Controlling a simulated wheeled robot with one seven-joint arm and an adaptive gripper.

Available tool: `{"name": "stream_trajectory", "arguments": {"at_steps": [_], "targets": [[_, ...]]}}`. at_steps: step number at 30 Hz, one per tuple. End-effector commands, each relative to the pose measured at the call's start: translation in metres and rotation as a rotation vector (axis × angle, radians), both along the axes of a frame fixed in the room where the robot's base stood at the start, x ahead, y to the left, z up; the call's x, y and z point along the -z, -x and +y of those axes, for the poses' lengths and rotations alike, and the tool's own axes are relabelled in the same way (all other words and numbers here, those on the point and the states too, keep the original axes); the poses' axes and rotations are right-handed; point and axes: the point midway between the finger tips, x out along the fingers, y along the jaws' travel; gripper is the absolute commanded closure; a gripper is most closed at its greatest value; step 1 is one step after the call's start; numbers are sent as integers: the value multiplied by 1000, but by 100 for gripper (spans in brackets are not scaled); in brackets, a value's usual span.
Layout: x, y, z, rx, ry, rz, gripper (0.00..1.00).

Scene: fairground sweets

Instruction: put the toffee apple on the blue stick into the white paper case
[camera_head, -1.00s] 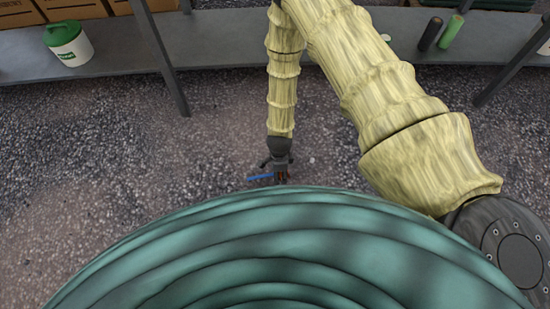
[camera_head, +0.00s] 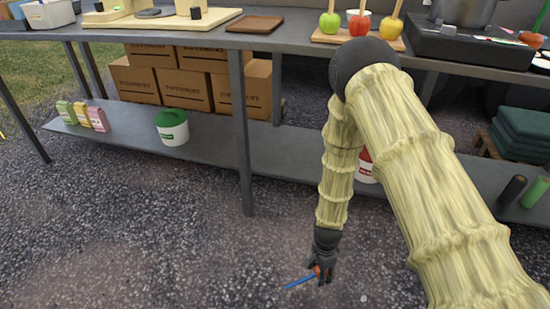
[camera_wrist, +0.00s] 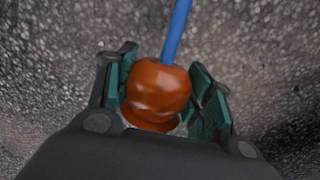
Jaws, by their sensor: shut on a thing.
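The toffee apple (camera_wrist: 157,92) is glossy orange-brown, with a blue stick (camera_wrist: 176,32) in it. My gripper (camera_wrist: 160,97) is shut on the apple, with green pads on both sides of it in the wrist view. In the head view my gripper (camera_head: 320,270) hangs low over the gravel, and the blue stick (camera_head: 300,281) points out to the left of it. Only a little of the apple shows there. A white rim behind the red apple on the table may be a paper case (camera_head: 358,12), but most of it is hidden.
A grey table (camera_head: 290,38) with a lower shelf (camera_head: 215,150) stands ahead. A wooden board (camera_head: 330,36) holds green, red and yellow apples on sticks. A brown board (camera_head: 255,24) lies left of it.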

Motion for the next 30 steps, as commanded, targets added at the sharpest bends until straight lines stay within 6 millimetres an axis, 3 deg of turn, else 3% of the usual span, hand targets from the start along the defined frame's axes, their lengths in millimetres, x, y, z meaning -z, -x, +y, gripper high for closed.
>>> {"name": "stream_trajectory", "arguments": {"at_steps": [13, 24, 30], "targets": [[-118, -38, 5, -474, 1, -5, 79], [-216, -48, -4, -869, 0, -4, 79], [-259, -47, -12, -1046, -1, -1, 79]]}}
